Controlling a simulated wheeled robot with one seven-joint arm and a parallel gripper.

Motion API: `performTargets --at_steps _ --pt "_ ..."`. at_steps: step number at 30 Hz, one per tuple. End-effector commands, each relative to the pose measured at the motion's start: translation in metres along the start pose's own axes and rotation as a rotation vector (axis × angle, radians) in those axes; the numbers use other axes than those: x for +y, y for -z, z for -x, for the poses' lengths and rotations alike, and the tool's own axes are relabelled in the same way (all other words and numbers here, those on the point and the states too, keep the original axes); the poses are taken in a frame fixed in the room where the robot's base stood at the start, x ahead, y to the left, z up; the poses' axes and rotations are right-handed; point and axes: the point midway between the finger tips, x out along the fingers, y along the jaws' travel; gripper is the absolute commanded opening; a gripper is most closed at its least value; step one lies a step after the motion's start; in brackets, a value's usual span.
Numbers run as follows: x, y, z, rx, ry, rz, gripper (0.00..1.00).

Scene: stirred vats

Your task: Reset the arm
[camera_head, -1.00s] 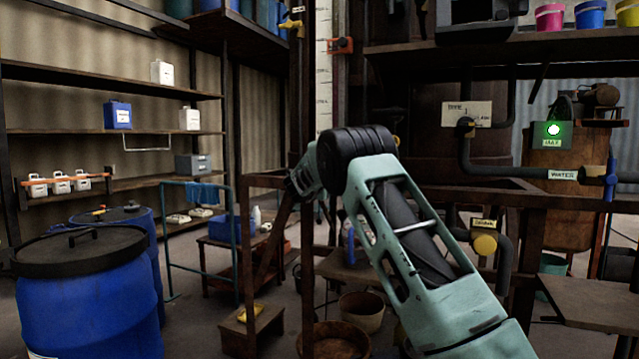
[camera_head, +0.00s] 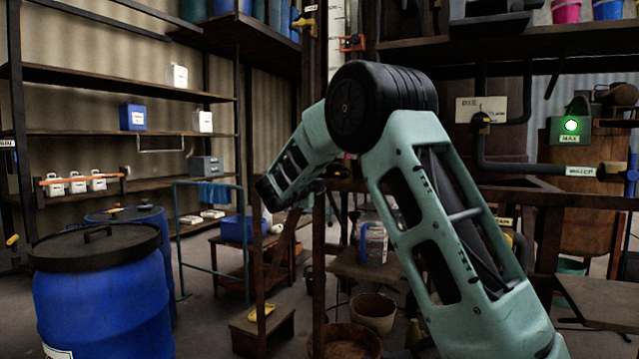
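My arm (camera_head: 445,215) shows in the head view, pale green with a black elbow joint. It rises from the lower right, bends at the elbow near the top middle, and its far link (camera_head: 300,160) slopes down to the left. The link ends in a dark part at the left. I cannot make out gripper fingers in this view.
A wooden stool (camera_head: 262,328) and buckets (camera_head: 372,313) stand on the floor in the middle. Shelves (camera_head: 120,133) hold canisters at the back left. Pipes and a green-lit box (camera_head: 571,125) are at the right.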

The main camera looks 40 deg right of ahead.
Motion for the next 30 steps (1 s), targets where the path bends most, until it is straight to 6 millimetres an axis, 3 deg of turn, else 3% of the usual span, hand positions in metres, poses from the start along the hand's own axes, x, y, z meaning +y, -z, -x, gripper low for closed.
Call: performTargets --at_steps 16,19,23,27,30 --pt "0.000 0.000 0.000 0.000 0.000 0.000 0.35" --pt "0.002 -0.015 0.014 -0.074 -0.014 0.033 0.35" --pt "0.014 -0.059 0.062 -0.310 -0.055 0.151 0.35" --pt "0.038 -0.106 0.149 -0.651 -0.091 0.342 0.35" --pt "0.057 -0.124 0.217 -0.883 -0.099 0.487 0.35"
